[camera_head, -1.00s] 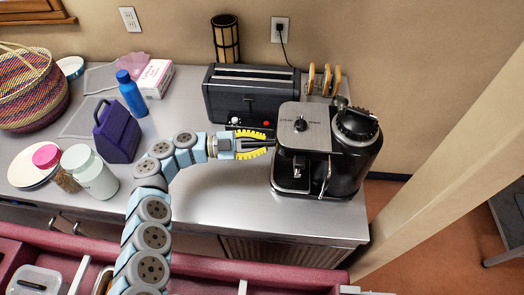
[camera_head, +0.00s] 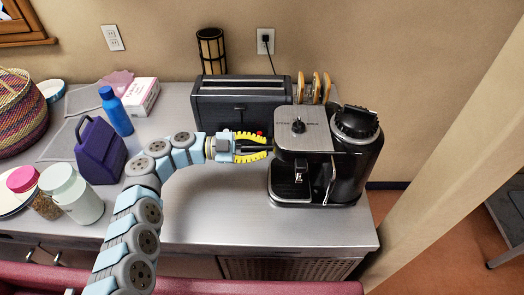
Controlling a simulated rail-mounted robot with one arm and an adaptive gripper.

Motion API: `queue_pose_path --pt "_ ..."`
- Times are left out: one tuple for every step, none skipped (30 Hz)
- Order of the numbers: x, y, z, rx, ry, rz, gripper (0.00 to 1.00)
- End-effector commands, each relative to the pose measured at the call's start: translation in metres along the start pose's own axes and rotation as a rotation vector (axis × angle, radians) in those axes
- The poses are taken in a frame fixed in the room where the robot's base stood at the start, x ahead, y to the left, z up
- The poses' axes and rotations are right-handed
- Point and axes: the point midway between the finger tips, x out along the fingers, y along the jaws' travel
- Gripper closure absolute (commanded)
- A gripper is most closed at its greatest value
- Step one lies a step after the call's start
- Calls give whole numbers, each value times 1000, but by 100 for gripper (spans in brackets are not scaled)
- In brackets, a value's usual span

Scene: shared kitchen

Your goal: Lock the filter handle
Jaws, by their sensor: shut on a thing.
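The black and silver coffee machine (camera_head: 302,142) stands near the right end of the metal counter. My gripper (camera_head: 262,147) is at its left side, just below the level of its top, with its yellow fingers pointing right. It is shut on the dark filter handle (camera_head: 256,148), which points left from the machine between the fingers. The fingers hide part of the handle. The joint between the filter and the machine is hidden, so I cannot tell how far the handle is turned in.
A black toaster (camera_head: 240,103) stands close behind my gripper. Bagels on a stand (camera_head: 321,88) are behind the machine. A purple container (camera_head: 100,150), a blue bottle (camera_head: 115,112) and jars (camera_head: 72,194) are on the left. The counter (camera_head: 215,210) in front of the gripper is clear.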

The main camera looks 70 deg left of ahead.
Motion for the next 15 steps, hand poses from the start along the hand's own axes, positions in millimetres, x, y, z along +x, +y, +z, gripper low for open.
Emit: queue_pose_path --pt "-1 2 7 -6 -13 0 100" --pt "-1 2 7 -6 -13 0 100" --pt "0 2 7 -7 -13 0 100" --pt "0 2 7 -7 -12 0 100" --pt "0 2 7 -7 -12 0 100" --pt "0 2 7 -7 -12 -1 100" --pt "0 2 7 -7 -12 -1 100" --pt "0 2 7 -7 -12 -1 100" --pt "0 2 7 -7 -12 -1 100" --pt "0 2 7 -7 -12 -1 100" --pt "0 2 7 -7 -12 -1 100" --pt "0 2 7 -7 -12 -1 100" --pt "0 2 7 -7 -11 -1 78" --pt "0 2 7 -7 -11 -1 70" --pt "0 2 6 -6 -10 -1 58"
